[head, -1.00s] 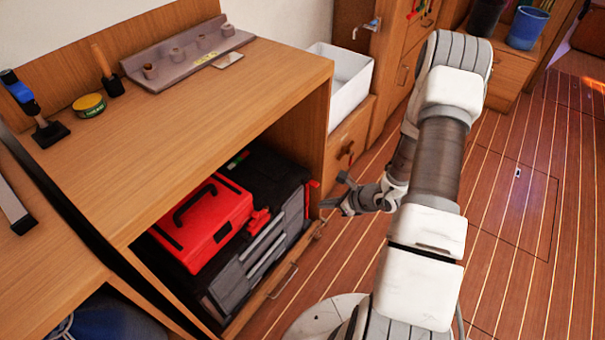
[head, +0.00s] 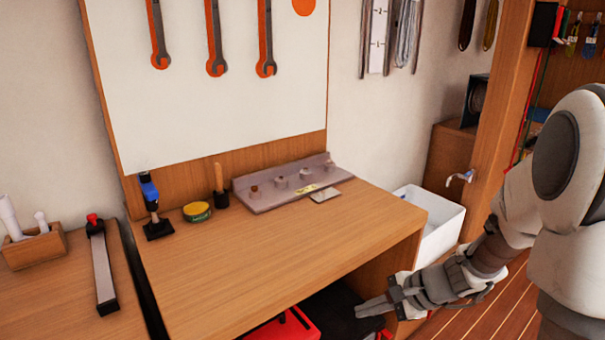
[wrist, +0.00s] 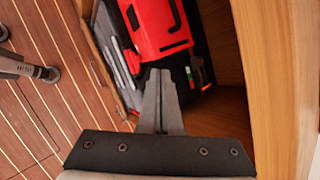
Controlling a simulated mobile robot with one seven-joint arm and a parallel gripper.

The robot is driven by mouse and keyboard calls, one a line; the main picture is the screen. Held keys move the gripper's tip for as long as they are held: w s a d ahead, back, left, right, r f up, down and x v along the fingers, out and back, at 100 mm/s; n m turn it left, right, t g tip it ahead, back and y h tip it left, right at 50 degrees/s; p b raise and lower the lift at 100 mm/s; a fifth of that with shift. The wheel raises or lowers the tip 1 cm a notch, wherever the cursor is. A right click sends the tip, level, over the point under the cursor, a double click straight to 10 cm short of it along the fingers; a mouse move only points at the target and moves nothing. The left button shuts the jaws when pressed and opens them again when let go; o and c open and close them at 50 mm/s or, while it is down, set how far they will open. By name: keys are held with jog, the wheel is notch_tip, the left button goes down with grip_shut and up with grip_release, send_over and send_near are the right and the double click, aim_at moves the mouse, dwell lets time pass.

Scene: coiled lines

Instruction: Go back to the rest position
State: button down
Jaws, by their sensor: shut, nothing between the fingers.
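My gripper (head: 374,308) is shut and empty. In the head view it hangs in front of the workbench (head: 270,255), below its top edge at the right end. In the wrist view my gripper (wrist: 160,75) points at the open shelf under the bench, with its fingers together. In the head view only a corner of the red toolbox (head: 285,328) shows at the bottom edge.
A white bin (head: 437,225) stands right of the bench, close to my arm. On the bench are a grey rack (head: 290,183), a yellow tin (head: 197,211) and a blue-topped tool (head: 150,192). Wrenches (head: 213,40) hang on the board behind. Wooden floor (head: 490,310) is clear at lower right.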

jog(key=s+r+n+t+h, duration=0.1)
jog(key=s+r+n+h, duration=0.6)
jog(key=s+r+n, duration=0.85)
notch_tip(320, 180, up, 22)
jog(key=s+p, duration=0.2)
jog(key=p, duration=1.8)
jog(key=shift+s+d+f+m, duration=0.15)
jog(key=shift+d+f+m, duration=0.1)
jog(key=shift+d+m, duration=0.2)
